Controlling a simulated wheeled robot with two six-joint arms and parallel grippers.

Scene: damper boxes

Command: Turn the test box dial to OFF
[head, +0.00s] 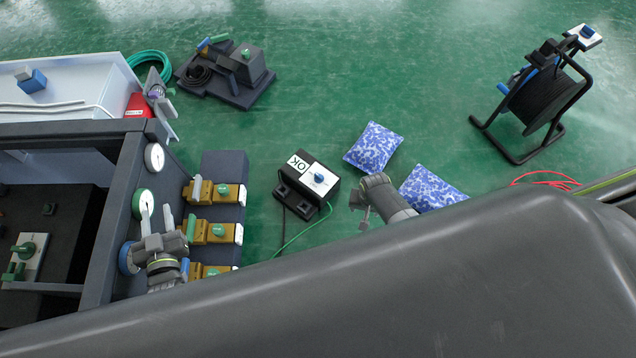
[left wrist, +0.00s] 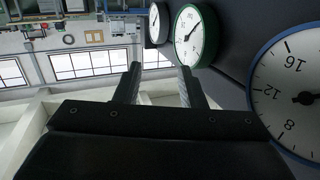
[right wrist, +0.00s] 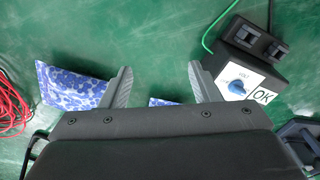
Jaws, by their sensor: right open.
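The test box (head: 308,184) is a black box on the green floor, with a white panel, an OK label and a blue dial (head: 319,178). In the right wrist view the box (right wrist: 258,60) is at the upper right, its blue dial (right wrist: 237,87) just right of the right fingertip. My right gripper (head: 362,207) is open and empty, to the right of the box and apart from it; its fingers (right wrist: 160,80) are spread. My left gripper (head: 167,222) is by the gauges on the dark cabinet. Its fingers (left wrist: 159,84) are apart with nothing between them.
Blue-white patterned bags (head: 373,147) lie right of the box. Brass valves (head: 215,233) stand left of it. A cable reel (head: 541,100) stands at the far right and a dark device (head: 229,73) at the back. A green wire (head: 303,230) trails from the box. Floor behind the box is clear.

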